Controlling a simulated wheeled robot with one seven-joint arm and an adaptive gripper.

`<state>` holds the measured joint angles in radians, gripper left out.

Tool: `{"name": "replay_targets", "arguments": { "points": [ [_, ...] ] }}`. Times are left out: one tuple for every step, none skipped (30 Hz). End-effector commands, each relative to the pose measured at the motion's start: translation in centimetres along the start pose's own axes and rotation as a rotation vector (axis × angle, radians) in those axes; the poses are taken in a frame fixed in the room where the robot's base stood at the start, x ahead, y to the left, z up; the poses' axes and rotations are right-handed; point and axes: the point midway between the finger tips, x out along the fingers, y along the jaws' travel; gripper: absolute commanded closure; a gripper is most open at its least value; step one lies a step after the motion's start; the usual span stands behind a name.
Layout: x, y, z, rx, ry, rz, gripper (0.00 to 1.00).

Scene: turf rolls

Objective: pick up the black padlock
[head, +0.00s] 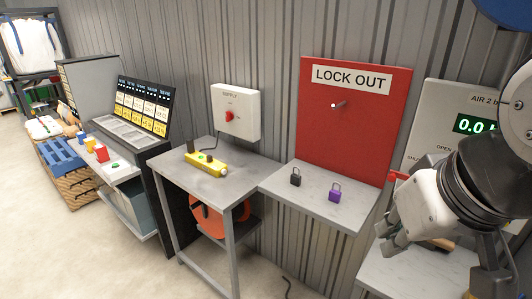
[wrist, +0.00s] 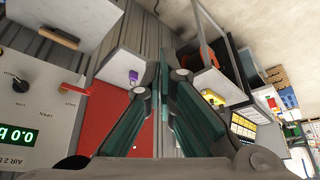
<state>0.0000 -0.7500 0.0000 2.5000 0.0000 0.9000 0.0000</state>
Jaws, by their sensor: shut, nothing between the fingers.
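The black padlock (head: 295,177) stands upright on the pale shelf (head: 318,208) below the red lock out board (head: 350,125). A purple padlock (head: 335,193) stands to its right on the same shelf. My gripper (head: 388,240) is at the right, apart from both padlocks, shut and empty. In the wrist view my gripper's fingers (wrist: 165,72) meet in the middle with nothing between them. The purple padlock (wrist: 133,76) shows left of the fingertips there; I cannot make out the black padlock, which the fingers may hide.
An air panel (head: 440,110) with a green display is at the right, near my arm. The corrugated wall is close behind.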

Motion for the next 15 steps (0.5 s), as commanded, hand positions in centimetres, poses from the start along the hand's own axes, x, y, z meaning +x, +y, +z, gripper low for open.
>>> {"name": "replay_targets", "arguments": {
  "points": [
    [0.0, 0.0, 0.0, 0.0, 0.0, 0.0, 1.0],
    [0.0, 0.0, 0.0, 0.0, 0.0, 0.0, 1.0],
    [0.0, 0.0, 0.0, 0.0, 0.0, 0.0, 1.0],
    [0.0, 0.0, 0.0, 0.0, 0.0, 0.0, 1.0],
    [0.0, 0.0, 0.0, 0.0, 0.0, 0.0, 1.0],
    [0.0, 0.0, 0.0, 0.0, 0.0, 0.0, 1.0],
    [0.0, 0.0, 0.0, 0.0, 0.0, 0.0, 1.0],
    [0.0, 0.0, 0.0, 0.0, 0.0, 0.0, 1.0],
    [0.0, 0.0, 0.0, 0.0, 0.0, 0.0, 1.0],
    [0.0, 0.0, 0.0, 0.0, 0.0, 0.0, 0.95],
    [0.1, 0.0, 0.0, -0.001, -0.001, 0.001, 0.89],
    [0.3, 0.1, -0.1, -0.009, -0.005, 0.004, 0.8],
    [0.6, 0.1, -0.2, -0.02, -0.011, 0.009, 0.73],
    [1.1, 0.2, -0.4, -0.037, -0.019, 0.016, 0.66],
    [2.0, 0.5, -0.8, -0.071, -0.038, 0.033, 0.57]
  ]
}}
